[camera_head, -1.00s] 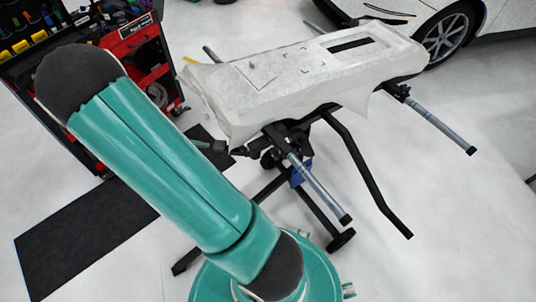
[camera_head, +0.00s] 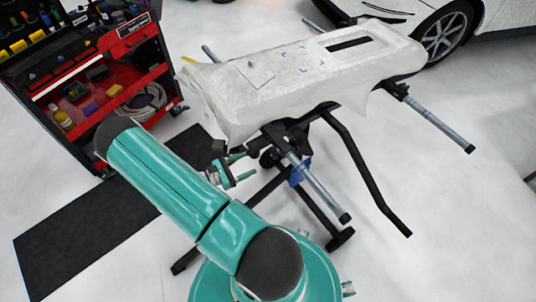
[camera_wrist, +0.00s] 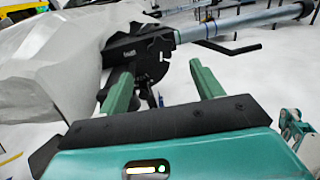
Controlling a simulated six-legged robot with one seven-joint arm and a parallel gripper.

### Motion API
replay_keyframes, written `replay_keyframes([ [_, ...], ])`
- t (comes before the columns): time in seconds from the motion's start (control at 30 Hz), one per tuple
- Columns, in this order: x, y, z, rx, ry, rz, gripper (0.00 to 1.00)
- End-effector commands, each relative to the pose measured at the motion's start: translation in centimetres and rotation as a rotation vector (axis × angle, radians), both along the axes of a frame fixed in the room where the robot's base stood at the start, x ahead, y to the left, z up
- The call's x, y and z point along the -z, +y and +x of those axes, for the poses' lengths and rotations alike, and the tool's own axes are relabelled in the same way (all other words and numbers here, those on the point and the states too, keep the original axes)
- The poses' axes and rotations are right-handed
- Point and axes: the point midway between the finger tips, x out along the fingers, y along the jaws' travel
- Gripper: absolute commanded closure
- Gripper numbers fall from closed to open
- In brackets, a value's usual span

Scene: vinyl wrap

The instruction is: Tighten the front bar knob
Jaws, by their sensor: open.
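The front bar (camera_head: 318,187) is a grey metal tube with a dark end cap, sticking out from the stand under the covered panel. A black bracket (camera_head: 275,136) holds its inner end. In the wrist view the bar (camera_wrist: 245,22) runs to the upper right from the round-edged black bracket (camera_wrist: 143,55). I cannot make out the knob clearly; small dark parts show below the bracket. My gripper (camera_head: 242,168) is left of the bar and bracket. In the wrist view my gripper (camera_wrist: 160,84) is open and empty, its green fingers apart, with the bracket beyond and between them.
The white-wrapped panel (camera_head: 245,103) lies on the stand above the bracket. A bent black handle (camera_head: 360,165) and a second bar (camera_head: 440,123) stick out to the right. A red tool cart (camera_head: 105,75) and dark mat (camera_head: 85,235) are left. Open floor lies right.

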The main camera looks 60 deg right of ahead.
Motion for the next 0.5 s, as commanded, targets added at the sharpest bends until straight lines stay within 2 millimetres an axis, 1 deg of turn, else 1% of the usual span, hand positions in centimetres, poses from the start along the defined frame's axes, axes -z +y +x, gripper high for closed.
replay_keyframes([
  [0.03, 0.0, -0.9, -0.7, 0.005, 0.002, -0.001, 0.34],
  [0.3, 0.0, -5.2, -3.8, 0.005, 0.001, 0.001, 0.34],
  [0.4, 0.0, -6.5, -4.7, 0.004, 0.001, -0.001, 0.34],
  [0.5, 0.0, -7.3, -5.3, 0.003, -0.001, 0.001, 0.34],
])
